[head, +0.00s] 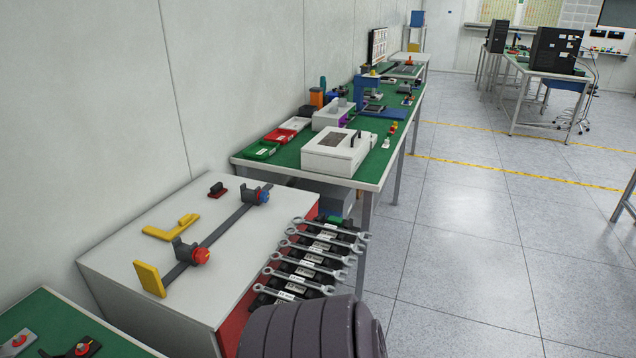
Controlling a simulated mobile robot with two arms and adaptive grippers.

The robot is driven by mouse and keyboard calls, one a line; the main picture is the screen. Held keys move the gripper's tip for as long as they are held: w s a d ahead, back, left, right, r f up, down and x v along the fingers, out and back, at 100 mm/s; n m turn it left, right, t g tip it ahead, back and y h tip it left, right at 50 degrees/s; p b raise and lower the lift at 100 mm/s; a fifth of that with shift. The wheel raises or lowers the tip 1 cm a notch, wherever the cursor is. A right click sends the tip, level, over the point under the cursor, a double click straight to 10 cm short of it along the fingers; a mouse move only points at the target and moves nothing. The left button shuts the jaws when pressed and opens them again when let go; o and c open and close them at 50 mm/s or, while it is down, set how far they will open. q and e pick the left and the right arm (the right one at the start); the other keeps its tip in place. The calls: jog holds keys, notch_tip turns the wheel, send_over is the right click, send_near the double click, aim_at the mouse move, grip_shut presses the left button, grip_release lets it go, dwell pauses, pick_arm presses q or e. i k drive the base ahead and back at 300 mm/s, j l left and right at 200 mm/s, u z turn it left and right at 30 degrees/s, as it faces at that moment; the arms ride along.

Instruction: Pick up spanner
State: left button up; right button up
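Several silver spanners lie side by side in a dark labelled rack at the right edge of a white-topped cabinet (120,262). The farthest spanner (330,228) and the nearest spanner (305,284) both show; their open ends point right, past the rack. The lower end of the rack is close to a dark ribbed part of my own body at the bottom of the view. Neither my left nor my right gripper shows, so I cannot see any hold on a spanner.
On the cabinet top are a dark bar with red and blue knobs (201,256) and a yellow bracket (170,228). A long green-topped bench (290,158) stands beyond, with a white box (338,150) and trays. Open tiled floor (470,250) lies to the right.

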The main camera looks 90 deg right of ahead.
aim_at(326, 240)
jog(key=z, duration=2.7)
